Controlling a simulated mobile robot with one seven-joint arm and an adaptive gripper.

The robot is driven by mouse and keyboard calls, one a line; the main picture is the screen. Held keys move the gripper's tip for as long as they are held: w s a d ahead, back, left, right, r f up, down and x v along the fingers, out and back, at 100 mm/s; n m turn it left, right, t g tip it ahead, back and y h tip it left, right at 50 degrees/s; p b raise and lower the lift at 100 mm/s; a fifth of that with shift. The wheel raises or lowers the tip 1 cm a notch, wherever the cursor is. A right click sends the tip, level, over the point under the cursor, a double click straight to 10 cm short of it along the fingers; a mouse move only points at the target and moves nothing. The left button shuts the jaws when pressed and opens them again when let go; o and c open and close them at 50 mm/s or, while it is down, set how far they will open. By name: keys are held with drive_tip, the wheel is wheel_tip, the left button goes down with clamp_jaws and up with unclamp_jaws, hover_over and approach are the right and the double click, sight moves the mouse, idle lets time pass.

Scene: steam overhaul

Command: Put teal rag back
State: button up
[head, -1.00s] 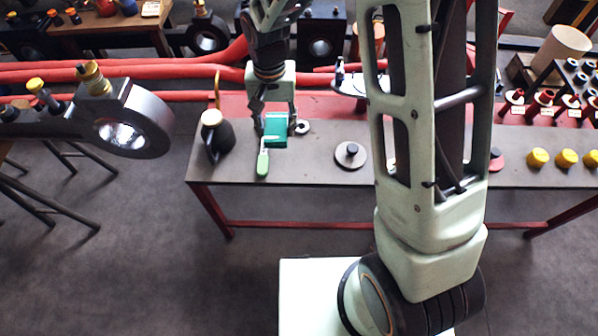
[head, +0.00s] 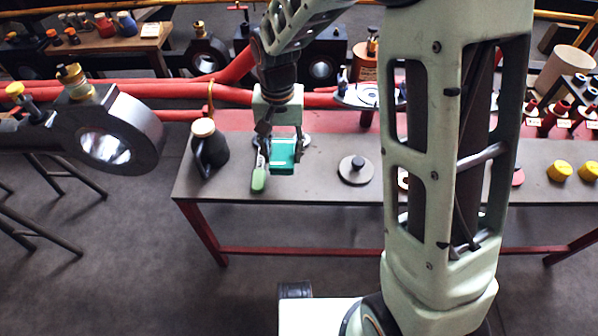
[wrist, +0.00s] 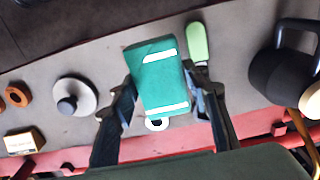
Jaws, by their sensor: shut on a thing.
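The teal rag (head: 284,156) is a folded teal block with white stripes. It also shows in the wrist view (wrist: 158,78). My gripper (head: 279,150) is shut on the rag, with one finger on each side of it in the wrist view (wrist: 160,92). The rag is over the left part of the grey bench top (head: 320,185). I cannot tell whether it touches the bench.
A green-handled tool (head: 259,176) lies close beside the rag. A dark jug (head: 209,150) stands to the left. A grey disc with a knob (head: 355,169) is to the right, with bare bench around it. Yellow caps (head: 560,171) sit far right.

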drive_tip(key=b, duration=0.1)
hover_over(299, 177)
drive_tip(key=f, duration=0.5)
drive_tip(key=shift+s+a, duration=0.1)
drive_tip(key=shift+a, duration=0.15)
drive_tip(key=shift+d+f+b, duration=0.15)
drive_tip(key=shift+f+b, duration=0.2)
drive_tip(key=shift+f, duration=0.55)
drive_tip(key=shift+d+f+b, duration=0.1)
drive_tip(key=shift+f+b, duration=0.2)
drive_tip(key=shift+f, duration=0.55)
drive_tip(key=shift+f, duration=0.1)
drive_tip(key=shift+f, duration=0.1)
drive_tip(key=o, duration=1.1)
wheel_tip(299, 177, up, 12)
drive_tip(key=p, duration=0.3)
drive_tip(key=shift+r+p, duration=0.25)
drive_tip(key=shift+p, duration=0.1)
